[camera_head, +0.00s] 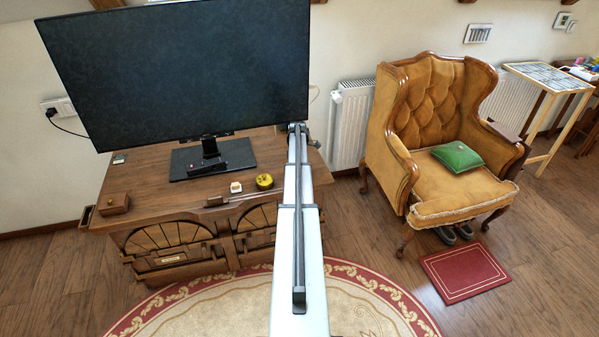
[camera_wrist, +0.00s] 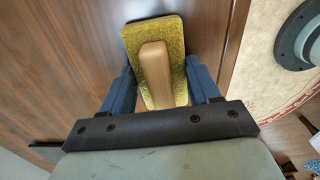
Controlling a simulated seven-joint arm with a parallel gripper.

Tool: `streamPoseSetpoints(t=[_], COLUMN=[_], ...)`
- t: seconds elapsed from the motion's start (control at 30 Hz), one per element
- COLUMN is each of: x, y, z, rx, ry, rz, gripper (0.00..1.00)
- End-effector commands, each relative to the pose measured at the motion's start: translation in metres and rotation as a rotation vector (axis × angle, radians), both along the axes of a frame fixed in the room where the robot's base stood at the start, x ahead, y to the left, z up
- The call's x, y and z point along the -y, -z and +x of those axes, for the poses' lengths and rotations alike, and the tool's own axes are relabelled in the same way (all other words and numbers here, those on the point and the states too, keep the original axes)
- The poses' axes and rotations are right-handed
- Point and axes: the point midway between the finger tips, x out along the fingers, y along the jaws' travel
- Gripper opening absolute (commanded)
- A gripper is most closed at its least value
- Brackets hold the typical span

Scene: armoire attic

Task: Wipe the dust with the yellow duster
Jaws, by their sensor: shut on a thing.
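My gripper (camera_wrist: 157,80) shows in the wrist view with its two blue fingers on either side of the yellow duster (camera_wrist: 136,33). The fingers are shut on its tan wooden handle (camera_wrist: 155,68). The duster's fuzzy yellow pad lies beyond the handle, over brown wood; I cannot tell whether it touches the wood. In the head view my white arm reaches to the right end of the wooden cabinet (camera_head: 150,180), and the gripper and duster are hidden there. I cannot make out dust clearly; the dark screen (camera_head: 180,70) looks mottled.
The screen's black stand (camera_head: 212,158) takes up the cabinet's middle. A yellow round object (camera_head: 264,181), a small white block (camera_head: 236,187) and a small wooden box (camera_head: 113,203) sit near the front edge. An armchair (camera_head: 440,130) stands at right. A round rug (camera_head: 240,300) lies in front.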

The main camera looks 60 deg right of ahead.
Motion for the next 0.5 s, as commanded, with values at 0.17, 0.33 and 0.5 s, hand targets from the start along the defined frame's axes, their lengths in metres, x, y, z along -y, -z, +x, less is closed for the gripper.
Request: streamPoseSetpoints(t=[0.17, 0.33, 0.5], x=[0.014, 0.025, 0.036], y=[0.001, 0.001, 0.001], z=[0.013, 0.024, 0.035], rx=[0.001, 0.001, 0.001], ry=[0.0, 0.0, -0.001], rz=[-0.001, -0.001, -0.001], gripper=[0.32, 0.32, 0.32])
